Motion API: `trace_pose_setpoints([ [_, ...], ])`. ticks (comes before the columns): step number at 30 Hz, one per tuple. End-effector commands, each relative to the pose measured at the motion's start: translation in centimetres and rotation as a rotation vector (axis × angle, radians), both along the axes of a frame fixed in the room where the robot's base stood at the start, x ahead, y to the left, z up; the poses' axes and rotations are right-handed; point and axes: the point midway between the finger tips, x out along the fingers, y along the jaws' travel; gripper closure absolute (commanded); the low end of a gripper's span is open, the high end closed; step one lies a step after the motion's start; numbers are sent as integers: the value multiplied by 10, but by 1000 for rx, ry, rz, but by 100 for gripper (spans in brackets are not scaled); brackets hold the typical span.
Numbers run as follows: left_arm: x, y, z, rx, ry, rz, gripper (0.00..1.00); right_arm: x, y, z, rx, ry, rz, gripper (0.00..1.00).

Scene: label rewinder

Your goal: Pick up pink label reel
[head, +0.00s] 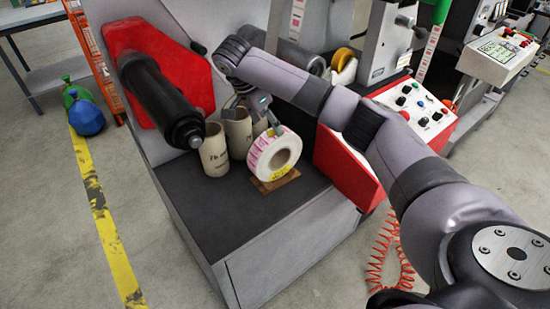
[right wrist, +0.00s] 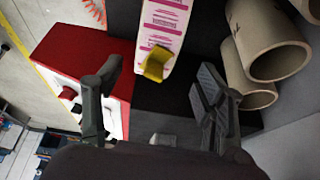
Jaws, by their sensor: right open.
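The pink label reel (head: 262,160), white with pink printing and a yellow tab, stands on edge on a small wooden stand (head: 277,182) on the machine's dark top. My right gripper (head: 256,112) is open, just above and behind the reel, partly hidden by its own wrist. In the right wrist view the reel's printed rim (right wrist: 163,22) shows beyond the spread fingers of the gripper (right wrist: 160,80), roughly between them in the picture. The fingers do not look closed on it. My left gripper is not in view.
Cardboard cores (head: 214,152) stand close left of the reel. A black roller (head: 160,100) on a red plate sticks out further left. A red control box (head: 345,160) is close on the right. The dark top (head: 225,215) is clear in front.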

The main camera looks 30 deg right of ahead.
Motion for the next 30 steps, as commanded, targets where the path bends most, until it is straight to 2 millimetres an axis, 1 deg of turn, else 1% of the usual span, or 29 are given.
trace_pose_setpoints([
  [3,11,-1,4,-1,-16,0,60,0,-7,-13,-2,1,-2,35],
  [6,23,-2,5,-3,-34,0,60,1,-9,-20,-1,0,-1,35],
  [9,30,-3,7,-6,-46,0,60,0,-11,-25,-2,0,0,35],
  [11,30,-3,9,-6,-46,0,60,-1,-12,-31,-1,1,1,35],
  [15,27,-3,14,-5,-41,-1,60,-5,-18,-53,-2,3,-1,35],
  [19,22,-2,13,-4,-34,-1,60,-3,-23,-67,0,0,-1,35],
  [22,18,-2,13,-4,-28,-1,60,-3,-24,-71,0,-1,0,35],
  [27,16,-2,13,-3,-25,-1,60,-3,-24,-72,0,-1,0,35],
  [28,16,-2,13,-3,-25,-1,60,-3,-24,-72,0,-1,0,36],
  [30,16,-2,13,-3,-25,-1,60,-3,-24,-72,0,-1,0,40],
])
